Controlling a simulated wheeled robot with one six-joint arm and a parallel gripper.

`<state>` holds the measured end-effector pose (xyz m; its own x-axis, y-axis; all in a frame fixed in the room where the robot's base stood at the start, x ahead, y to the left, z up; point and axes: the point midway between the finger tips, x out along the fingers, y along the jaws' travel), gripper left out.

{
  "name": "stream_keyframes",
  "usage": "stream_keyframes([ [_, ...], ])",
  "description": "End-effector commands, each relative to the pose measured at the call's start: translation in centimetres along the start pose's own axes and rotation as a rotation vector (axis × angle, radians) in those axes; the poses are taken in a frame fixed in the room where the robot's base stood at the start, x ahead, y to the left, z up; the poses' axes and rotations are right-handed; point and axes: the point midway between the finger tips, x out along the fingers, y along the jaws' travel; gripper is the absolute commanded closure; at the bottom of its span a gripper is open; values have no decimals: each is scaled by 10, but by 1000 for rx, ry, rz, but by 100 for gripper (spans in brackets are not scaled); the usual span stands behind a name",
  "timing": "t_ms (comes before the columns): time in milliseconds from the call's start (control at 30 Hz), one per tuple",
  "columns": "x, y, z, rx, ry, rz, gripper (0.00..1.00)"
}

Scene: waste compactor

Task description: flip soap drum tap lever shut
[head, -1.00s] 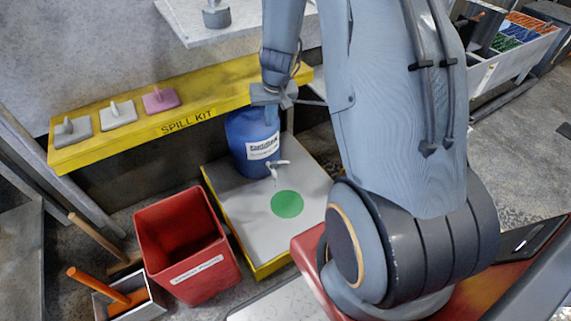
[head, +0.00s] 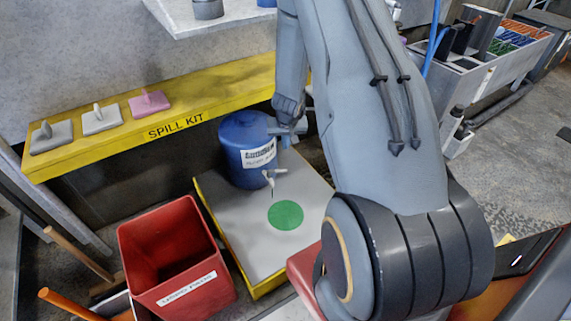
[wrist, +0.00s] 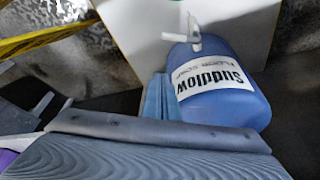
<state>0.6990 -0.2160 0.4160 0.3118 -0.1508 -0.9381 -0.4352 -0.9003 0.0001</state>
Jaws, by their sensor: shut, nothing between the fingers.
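The blue soap drum (head: 246,135) stands upright at the back of the low white platform, its white label facing forward; it also shows in the wrist view (wrist: 235,112). Its pale tap (head: 271,178) juts from the lower front, with a pale lever at the top; the tap also shows in the wrist view (wrist: 193,35). The lever's exact setting is too small to tell. My gripper (head: 287,138) points down near the drum's upper right side, shut and empty, apart from the tap. I cannot tell whether it touches the drum.
A yellow spill kit shelf (head: 215,103) with several handled blocks runs above and behind the drum. The white platform (head: 232,225) has yellow edges and a green disc (head: 285,215). A red bin (head: 185,280) stands to its left. A grey shelf (head: 235,20) hangs above.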

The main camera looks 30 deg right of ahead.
Motion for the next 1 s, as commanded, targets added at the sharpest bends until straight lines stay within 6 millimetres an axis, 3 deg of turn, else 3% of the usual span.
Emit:
stream_keyframes([
  [500, 99, 0, 2, 1, -2, 0, 100],
  [1000, 86, 0, 38, 0, 0, 0, 100],
])
